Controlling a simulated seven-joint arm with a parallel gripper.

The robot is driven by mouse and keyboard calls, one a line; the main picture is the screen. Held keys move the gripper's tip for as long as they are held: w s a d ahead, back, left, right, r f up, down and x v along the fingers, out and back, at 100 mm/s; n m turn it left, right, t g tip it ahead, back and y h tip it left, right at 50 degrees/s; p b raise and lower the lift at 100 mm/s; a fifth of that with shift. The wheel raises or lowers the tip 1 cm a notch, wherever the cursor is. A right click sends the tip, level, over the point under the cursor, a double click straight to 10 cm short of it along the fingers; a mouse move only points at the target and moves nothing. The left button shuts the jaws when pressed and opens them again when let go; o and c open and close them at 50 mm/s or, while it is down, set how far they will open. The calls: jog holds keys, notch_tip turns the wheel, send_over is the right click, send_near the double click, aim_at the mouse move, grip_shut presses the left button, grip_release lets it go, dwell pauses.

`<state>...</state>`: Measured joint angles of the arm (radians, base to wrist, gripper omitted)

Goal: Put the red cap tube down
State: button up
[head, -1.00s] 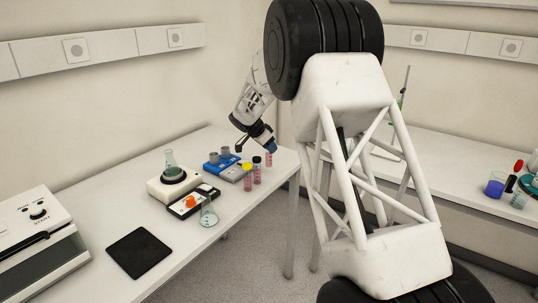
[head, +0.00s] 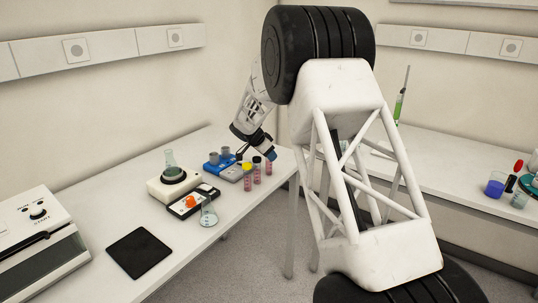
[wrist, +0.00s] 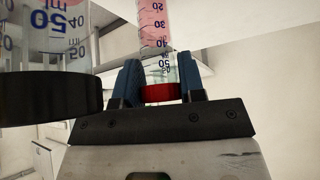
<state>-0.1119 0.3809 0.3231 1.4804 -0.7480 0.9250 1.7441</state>
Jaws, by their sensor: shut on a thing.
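The red cap tube (wrist: 160,92) is between the blue fingers of my gripper (wrist: 160,83) in the wrist view, held near its cap. It holds pink liquid and has a dark blue scale. In the head view my gripper (head: 269,155) is over the right end of the left bench, with the pink tube (head: 269,168) hanging upright below it. Its red cap is hidden there by the fingers. I cannot tell whether its bottom touches the bench. It is beside a black cap tube (head: 257,175), which also shows large in the wrist view (wrist: 50,98).
A yellow cap tube (head: 247,182) stands left of the black cap one. The bench edge (head: 285,172) is close on the right.

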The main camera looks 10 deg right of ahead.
jog(key=o, duration=1.1)
jog(key=shift+c, duration=0.2)
jog(key=v, duration=1.2)
jog(key=shift+r, duration=0.1)
